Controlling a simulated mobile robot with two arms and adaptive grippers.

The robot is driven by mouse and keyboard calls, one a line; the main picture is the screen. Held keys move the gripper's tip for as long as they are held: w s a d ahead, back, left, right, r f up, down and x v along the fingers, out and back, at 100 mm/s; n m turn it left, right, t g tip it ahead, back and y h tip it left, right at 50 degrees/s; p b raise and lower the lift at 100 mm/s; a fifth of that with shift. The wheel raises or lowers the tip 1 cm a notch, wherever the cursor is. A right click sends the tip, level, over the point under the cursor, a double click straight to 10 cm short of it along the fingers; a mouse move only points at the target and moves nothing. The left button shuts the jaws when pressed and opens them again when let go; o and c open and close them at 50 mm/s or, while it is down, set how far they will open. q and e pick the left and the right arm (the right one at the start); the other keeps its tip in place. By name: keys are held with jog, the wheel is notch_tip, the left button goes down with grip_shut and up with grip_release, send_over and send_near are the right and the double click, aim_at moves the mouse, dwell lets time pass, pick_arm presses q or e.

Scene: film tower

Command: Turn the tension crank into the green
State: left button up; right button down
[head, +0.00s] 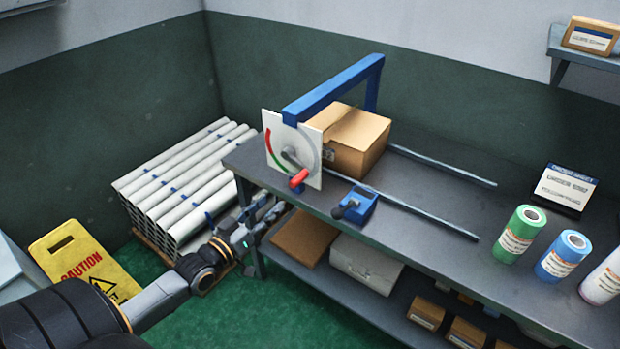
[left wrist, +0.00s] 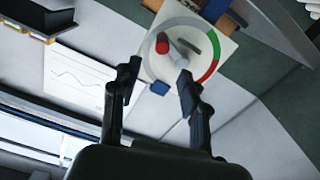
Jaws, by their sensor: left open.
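The tension crank (head: 292,160) sits on a white square dial plate (head: 312,142) at the front of a blue frame on the bench. Its red handle (head: 299,178) points down and to the right in the head view. The dial has a red arc and a green arc. In the left wrist view the red handle (left wrist: 162,43) and the dial plate (left wrist: 211,62) show beyond the fingers. My left gripper (head: 268,211) is open and empty, below and left of the dial, apart from the handle. My right gripper is not in view.
A cardboard box (head: 362,150) stands behind the dial, and a blue block with a dark knob (head: 355,203) is to its right. The bench edge (head: 400,252) is close to my left gripper. Stacked pipes (head: 178,185) and a yellow caution sign (head: 85,262) are at left.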

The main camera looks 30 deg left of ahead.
aim_at(306, 172)
pick_arm(q)
jog(key=w, duration=0.4)
jog(key=w+p, duration=0.1)
jog(key=w, duration=0.8)
jog(key=shift+d+f+p, duration=0.15)
jog(key=shift+d+p, duration=0.25)
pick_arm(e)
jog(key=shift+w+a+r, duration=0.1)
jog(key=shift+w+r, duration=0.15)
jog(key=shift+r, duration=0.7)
pick_arm(q)
grip_shut()
